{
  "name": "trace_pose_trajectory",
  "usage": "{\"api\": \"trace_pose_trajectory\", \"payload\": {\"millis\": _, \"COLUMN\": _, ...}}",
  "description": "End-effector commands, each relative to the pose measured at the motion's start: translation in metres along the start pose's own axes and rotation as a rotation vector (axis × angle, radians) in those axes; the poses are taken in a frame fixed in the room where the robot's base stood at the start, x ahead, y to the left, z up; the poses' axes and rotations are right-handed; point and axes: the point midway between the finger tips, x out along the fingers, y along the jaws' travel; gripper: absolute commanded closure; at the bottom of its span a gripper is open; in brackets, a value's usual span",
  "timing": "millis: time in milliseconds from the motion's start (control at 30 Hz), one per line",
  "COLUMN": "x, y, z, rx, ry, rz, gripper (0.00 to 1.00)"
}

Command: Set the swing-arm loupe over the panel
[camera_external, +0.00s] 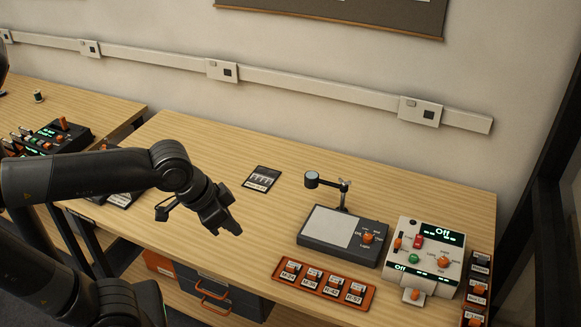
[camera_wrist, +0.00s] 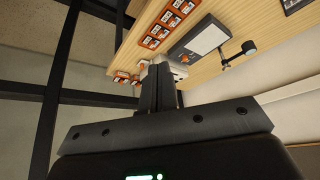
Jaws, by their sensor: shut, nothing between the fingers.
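The swing-arm loupe (camera_external: 312,180) has a round lens head on a short arm fixed to a post at the back of a dark grey base. The lens hangs out to the left, behind the pale flat panel (camera_external: 332,226) and not over it. An orange knob (camera_external: 368,237) sits right of the panel. In the wrist view the loupe (camera_wrist: 247,47) and the panel (camera_wrist: 207,38) show at the upper right. My gripper (camera_external: 220,222) is shut and empty, above the table's front edge, left of the loupe unit. Its fingers show in the wrist view (camera_wrist: 158,85).
A white control box (camera_external: 430,257) reading "Off" stands right of the loupe unit. An orange tray (camera_external: 325,288) with several labelled pieces lies in front, and another (camera_external: 477,290) at the right edge. A dark card (camera_external: 262,179) lies on the table (camera_external: 400,185), with clear wood around it.

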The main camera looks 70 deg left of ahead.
Motion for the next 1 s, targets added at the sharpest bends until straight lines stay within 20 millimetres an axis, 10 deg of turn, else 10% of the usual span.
{"api": "trace_pose_trajectory", "payload": {"millis": 467, "x": 0.032, "y": -0.055, "z": -0.129, "rx": -0.146, "ry": -0.040, "rz": -0.058, "gripper": 1.00}}
{"api": "trace_pose_trajectory", "payload": {"millis": 1000, "x": 0.114, "y": -0.155, "z": -0.239, "rx": -0.302, "ry": -0.077, "rz": -0.128, "gripper": 1.00}}
